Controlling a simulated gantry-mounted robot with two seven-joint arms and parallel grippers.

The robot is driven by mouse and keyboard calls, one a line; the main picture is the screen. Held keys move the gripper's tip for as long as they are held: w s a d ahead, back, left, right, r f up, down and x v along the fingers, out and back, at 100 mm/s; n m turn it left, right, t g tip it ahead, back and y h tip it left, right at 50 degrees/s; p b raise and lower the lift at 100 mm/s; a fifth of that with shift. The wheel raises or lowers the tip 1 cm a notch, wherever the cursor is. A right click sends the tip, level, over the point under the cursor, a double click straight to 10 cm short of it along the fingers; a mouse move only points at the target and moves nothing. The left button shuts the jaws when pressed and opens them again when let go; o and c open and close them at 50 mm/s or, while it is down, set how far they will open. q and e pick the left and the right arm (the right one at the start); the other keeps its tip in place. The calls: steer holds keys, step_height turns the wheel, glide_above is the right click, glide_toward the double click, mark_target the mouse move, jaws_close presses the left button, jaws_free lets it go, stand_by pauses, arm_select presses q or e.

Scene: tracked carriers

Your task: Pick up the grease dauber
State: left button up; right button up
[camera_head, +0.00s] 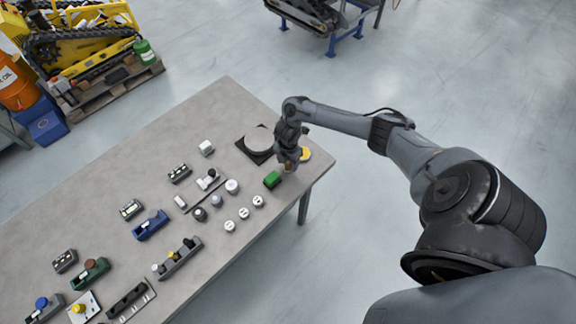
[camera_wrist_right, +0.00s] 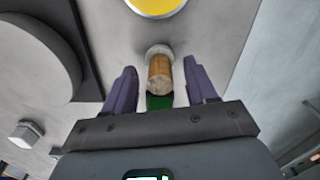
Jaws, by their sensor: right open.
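The grease dauber appears to be the short upright piece with a wooden handle (camera_wrist_right: 160,74) and a pale rim at its far end, seen from above in the right wrist view. My right gripper (camera_wrist_right: 161,82) is open, with one purple finger on each side of the handle and a visible gap to both. In the head view my right gripper (camera_head: 289,164) is over the table's right end and mostly hides the dauber. My left gripper is not in view.
A green block (camera_head: 272,180) is close beside the gripper. A yellow disc (camera_head: 305,154) lies just beyond, near the table edge. A dark plate (camera_head: 243,147) bears a grey disc. Several pale round pieces and carriers fill the table (camera_head: 110,170) to the left.

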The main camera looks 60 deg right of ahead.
steer(key=shift+f, duration=0.5)
jaws_close()
steer(key=shift+r, duration=0.15)
steer(key=shift+r, duration=0.45)
steer(key=r, duration=0.3)
steer(key=shift+s+d+r, duration=0.2)
steer(key=shift+s, duration=0.2)
steer(key=s+d+r+p, duration=0.1)
steer(key=s+r, duration=0.5)
steer(key=s, duration=0.4)
steer(key=shift+s+d+r, duration=0.2)
steer(key=shift+s+d, duration=0.1)
steer(key=shift+s, duration=0.05)
